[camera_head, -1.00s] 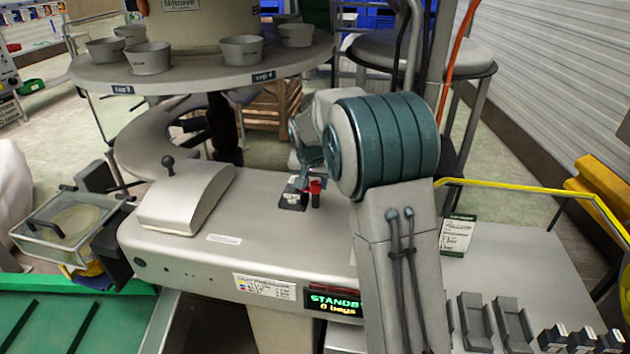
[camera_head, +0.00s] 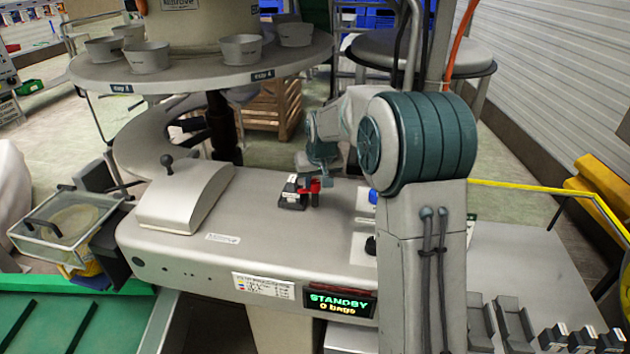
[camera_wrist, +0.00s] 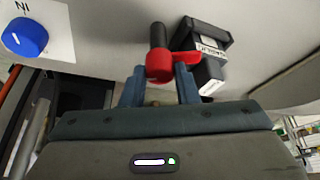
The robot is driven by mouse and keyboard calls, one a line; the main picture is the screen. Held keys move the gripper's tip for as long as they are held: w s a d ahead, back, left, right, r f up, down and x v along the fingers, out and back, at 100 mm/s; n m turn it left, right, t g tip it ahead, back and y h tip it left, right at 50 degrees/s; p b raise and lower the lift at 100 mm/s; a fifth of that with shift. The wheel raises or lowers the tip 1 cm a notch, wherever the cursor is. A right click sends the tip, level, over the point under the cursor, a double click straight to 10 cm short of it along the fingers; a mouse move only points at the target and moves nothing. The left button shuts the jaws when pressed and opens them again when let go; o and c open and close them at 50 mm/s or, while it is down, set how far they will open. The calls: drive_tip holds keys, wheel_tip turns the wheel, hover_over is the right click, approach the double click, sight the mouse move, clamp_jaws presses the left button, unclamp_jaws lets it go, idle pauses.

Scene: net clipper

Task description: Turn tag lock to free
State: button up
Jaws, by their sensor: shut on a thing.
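The tag lock shows as a red lever with a black knob (camera_wrist: 159,65), beside a black tag holder (camera_wrist: 208,50) with a white label. In the wrist view my gripper (camera_wrist: 160,84) has its two blue fingers on either side of the red hub, shut on it. A red arm of the lever points right, across the black holder. In the head view the red lever (camera_head: 311,187) stands on the grey machine top, just right of the black holder (camera_head: 293,193). My gripper's fingertips are partly hidden there by the lever and my arm.
The machine display (camera_head: 340,302) reads STANDBY, 0 bags. A curved metal cover (camera_head: 185,196) with a lever sits to the left. The machine top between is clear.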

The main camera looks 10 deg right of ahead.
drive_tip(key=n+y, duration=0.1)
drive_tip(key=n, duration=0.2)
drive_tip(key=n+y, duration=0.1)
drive_tip(key=n, duration=0.2)
drive_tip(key=shift+w+d+g, duration=0.1)
drive_tip(key=shift+d+g, duration=0.1)
drive_tip(key=shift+g, duration=0.2)
drive_tip(key=n+g+y, duration=0.1)
drive_tip(key=n, duration=0.2)
drive_tip(key=n+g+y, duration=0.1)
drive_tip(key=n, duration=0.2)
drive_tip(key=shift+w+n+p, duration=0.1)
drive_tip(key=shift+n+p, duration=0.25)
drive_tip(key=shift+n, duration=0.05)
drive_tip(key=o, duration=1)
drive_tip(key=v, duration=1.4)
drive_tip(key=shift+b, duration=0.4)
